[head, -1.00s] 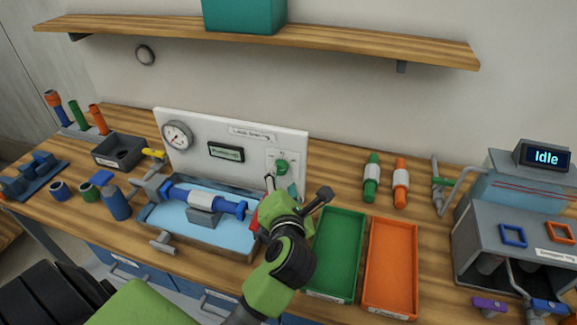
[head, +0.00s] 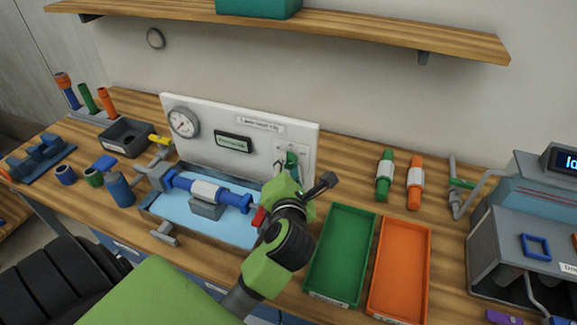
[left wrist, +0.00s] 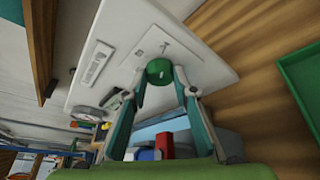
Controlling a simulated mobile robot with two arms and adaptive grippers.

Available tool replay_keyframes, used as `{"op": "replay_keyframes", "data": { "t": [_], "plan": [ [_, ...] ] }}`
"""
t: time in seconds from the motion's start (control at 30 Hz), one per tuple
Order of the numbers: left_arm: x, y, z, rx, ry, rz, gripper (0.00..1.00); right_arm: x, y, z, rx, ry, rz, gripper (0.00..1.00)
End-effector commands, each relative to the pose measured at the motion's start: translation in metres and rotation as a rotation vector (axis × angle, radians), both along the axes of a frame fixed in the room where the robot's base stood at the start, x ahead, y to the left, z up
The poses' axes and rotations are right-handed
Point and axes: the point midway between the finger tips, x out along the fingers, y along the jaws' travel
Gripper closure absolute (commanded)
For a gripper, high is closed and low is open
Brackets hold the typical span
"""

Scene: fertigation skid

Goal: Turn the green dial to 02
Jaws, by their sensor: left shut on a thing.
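The green dial (left wrist: 159,71) sits on the white panel (left wrist: 112,50) in the left wrist view. My left gripper (left wrist: 160,84) is at the dial, its two fingers on either side of it, shut on it. The dial's scale marks and pointer are too small or hidden to read. My right gripper is not in view.
A water basin (head: 157,219) with a blue pipe fitting (head: 182,182) lies in front of the panel. A green tray (head: 310,285) and an orange tray (head: 425,290) are to the right. A grey machine (head: 484,232) stands at the far right.

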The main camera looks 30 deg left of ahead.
Motion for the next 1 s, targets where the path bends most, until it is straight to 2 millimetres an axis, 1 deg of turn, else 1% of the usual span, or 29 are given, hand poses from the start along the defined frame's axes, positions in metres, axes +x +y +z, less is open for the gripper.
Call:
{"op": "replay_keyframes", "data": {
  "t": [0.27, 0.47, 0.87, 1.0],
  "plan": [
    [0.000, 0.001, 0.003, -0.054, -0.013, 0.001, 0.95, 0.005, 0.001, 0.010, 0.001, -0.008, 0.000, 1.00],
    [0.000, 0.003, 0.007, -0.172, -0.041, 0.003, 0.95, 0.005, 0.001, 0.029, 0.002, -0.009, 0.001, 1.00],
    [-0.002, 0.007, 0.012, -0.529, -0.127, 0.002, 0.95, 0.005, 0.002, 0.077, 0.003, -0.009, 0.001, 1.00],
    [-0.002, 0.009, 0.014, -0.656, -0.157, 0.001, 0.95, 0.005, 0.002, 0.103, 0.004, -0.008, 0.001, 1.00]
  ]
}}
